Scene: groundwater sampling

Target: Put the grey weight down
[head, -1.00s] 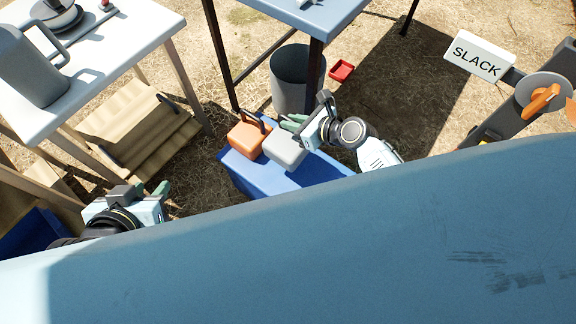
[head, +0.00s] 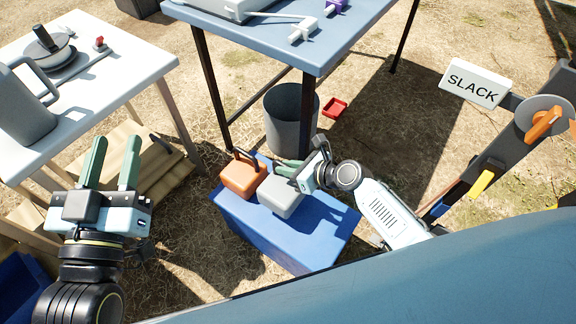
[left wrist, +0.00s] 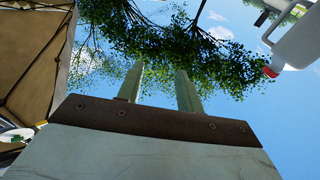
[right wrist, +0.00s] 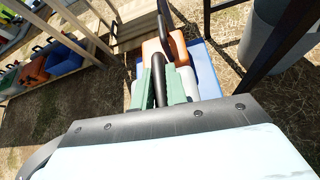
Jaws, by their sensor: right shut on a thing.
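The grey weight (head: 281,196) is on or just over the top of the blue box (head: 318,226), to the right of an orange weight (head: 241,178); I cannot tell whether it touches the top. My right gripper (head: 292,168) is shut on the grey weight's handle. In the right wrist view the green fingers (right wrist: 163,85) close around a dark handle, with the orange weight (right wrist: 153,50) just beyond. My left gripper (head: 109,165) is open and empty, fingers apart and pointing away near the white table. In the left wrist view its fingers (left wrist: 160,90) stand against the sky.
A dark grey bin (head: 291,118) and a small red tray (head: 334,108) are behind the blue box. A blue-grey table (head: 290,45) is above them. A white table (head: 100,95) with a jug stands at left. A SLACK sign (head: 474,83) is at right.

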